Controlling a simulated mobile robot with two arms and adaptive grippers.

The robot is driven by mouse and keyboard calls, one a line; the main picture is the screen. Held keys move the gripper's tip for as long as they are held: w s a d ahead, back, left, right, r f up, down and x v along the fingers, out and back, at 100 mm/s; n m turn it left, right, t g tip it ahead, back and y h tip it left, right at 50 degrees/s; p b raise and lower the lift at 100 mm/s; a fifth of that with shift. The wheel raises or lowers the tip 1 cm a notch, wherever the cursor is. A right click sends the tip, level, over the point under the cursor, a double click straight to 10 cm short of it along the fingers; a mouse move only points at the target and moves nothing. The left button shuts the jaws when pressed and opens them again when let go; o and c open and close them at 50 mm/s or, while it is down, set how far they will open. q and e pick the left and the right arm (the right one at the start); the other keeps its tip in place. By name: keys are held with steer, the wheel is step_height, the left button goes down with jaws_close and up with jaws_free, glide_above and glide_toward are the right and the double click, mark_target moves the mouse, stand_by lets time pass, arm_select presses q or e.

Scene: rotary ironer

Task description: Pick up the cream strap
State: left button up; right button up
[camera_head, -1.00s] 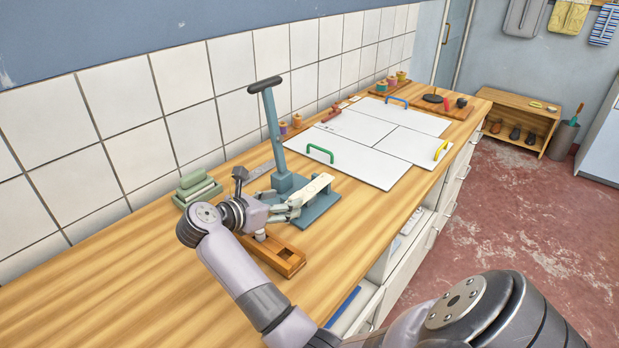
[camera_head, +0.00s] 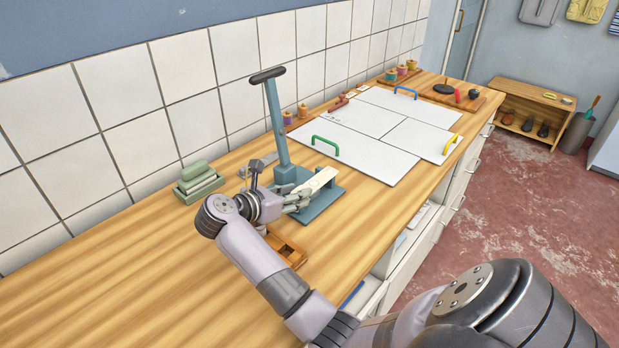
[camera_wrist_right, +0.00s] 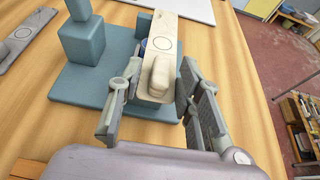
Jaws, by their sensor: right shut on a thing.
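The cream strap (camera_head: 322,178) is a pale, flat piece with a raised grip block and a ring mark. It lies over the base plate of the blue-grey lever press (camera_head: 318,205). My right gripper (camera_head: 297,205) is at the strap's near end, above the plate. In the right wrist view the strap (camera_wrist_right: 163,42) runs away from me between the two fingers of the gripper (camera_wrist_right: 163,92), which is shut on its raised block. The fingers hide part of the block's sides. I cannot tell whether the strap is clear of the press. My left gripper is not in view.
A wooden tray (camera_head: 291,249) sits just in front of the press, partly behind my forearm. A green holder with pads (camera_head: 200,185) stands left by the tiled wall. A grey strap-like piece (camera_wrist_right: 25,38) lies left of the press. White panels with coloured handles (camera_head: 385,125) cover the bench beyond.

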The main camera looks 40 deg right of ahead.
steer(key=c, duration=0.3)
